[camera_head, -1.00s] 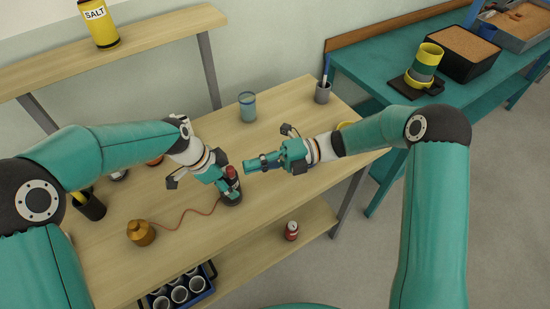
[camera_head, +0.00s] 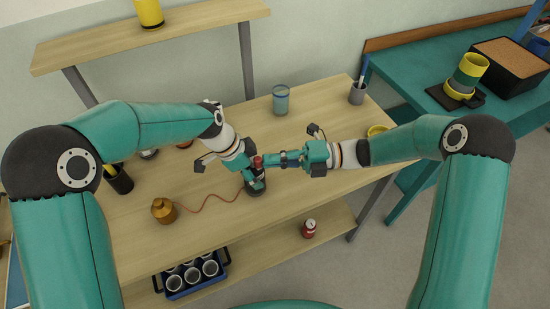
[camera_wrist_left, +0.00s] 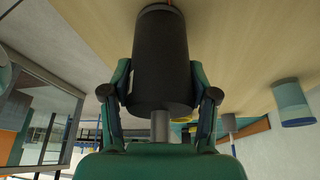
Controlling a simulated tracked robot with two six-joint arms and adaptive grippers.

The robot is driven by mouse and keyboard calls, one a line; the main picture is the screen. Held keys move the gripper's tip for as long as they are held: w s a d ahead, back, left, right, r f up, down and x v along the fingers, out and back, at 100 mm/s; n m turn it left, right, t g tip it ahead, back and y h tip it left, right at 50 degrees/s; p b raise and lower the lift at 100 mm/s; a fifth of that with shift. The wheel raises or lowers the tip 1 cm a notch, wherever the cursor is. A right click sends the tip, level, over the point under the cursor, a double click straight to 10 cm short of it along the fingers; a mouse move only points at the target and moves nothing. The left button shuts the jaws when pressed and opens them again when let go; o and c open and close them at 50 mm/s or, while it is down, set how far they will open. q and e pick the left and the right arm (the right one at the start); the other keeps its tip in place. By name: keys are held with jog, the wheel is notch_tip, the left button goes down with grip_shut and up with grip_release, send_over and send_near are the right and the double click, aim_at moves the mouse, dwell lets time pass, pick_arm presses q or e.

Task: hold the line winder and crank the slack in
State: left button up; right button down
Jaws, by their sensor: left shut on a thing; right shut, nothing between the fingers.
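The line winder (camera_head: 256,191) is a dark cylinder standing on the wooden table, with a red knob (camera_head: 257,162) at its top. My left gripper (camera_head: 257,179) is shut around the winder's body; in the left wrist view the black cylinder (camera_wrist_left: 160,62) sits between its two fingers, with a grey shaft (camera_wrist_left: 160,126) below. My right gripper (camera_head: 265,161) comes in from the right, shut and empty, its tips beside the red knob. I cannot tell whether they touch. An orange line (camera_head: 211,200) runs slackly from the winder to a brass weight (camera_head: 163,210).
A blue glass (camera_head: 280,100) and a grey pen cup (camera_head: 357,93) stand at the back of the table. A black cup (camera_head: 119,180) is at the left. A crate of cups (camera_head: 192,275) and a red can (camera_head: 309,228) are on the lower shelf.

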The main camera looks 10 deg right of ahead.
jog(key=shift+s+a+m+t, duration=0.25)
jog(key=shift+m+t, duration=0.35)
jog(key=shift+t, duration=0.3)
jog(key=shift+s+a+m+t+h, duration=0.15)
jog(key=shift+s+m+t+h, duration=0.2)
jog(key=shift+m+t, duration=0.4)
pick_arm(q)
jog(key=shift+d, duration=0.2)
pick_arm(e)
jog(key=shift+s+a+t, duration=0.75)
jog(key=shift+a, duration=0.15)
jog(key=shift+s+a+f+m+t+h, duration=0.1)
jog(key=shift+m+t+h, duration=0.15)
jog(key=shift+m+t, duration=0.25)
pick_arm(q)
jog(key=shift+s, duration=0.1)
jog(key=shift+a, duration=0.2)
pick_arm(e)
jog(key=v, duration=1.4)
jog(key=shift+s, duration=0.35)
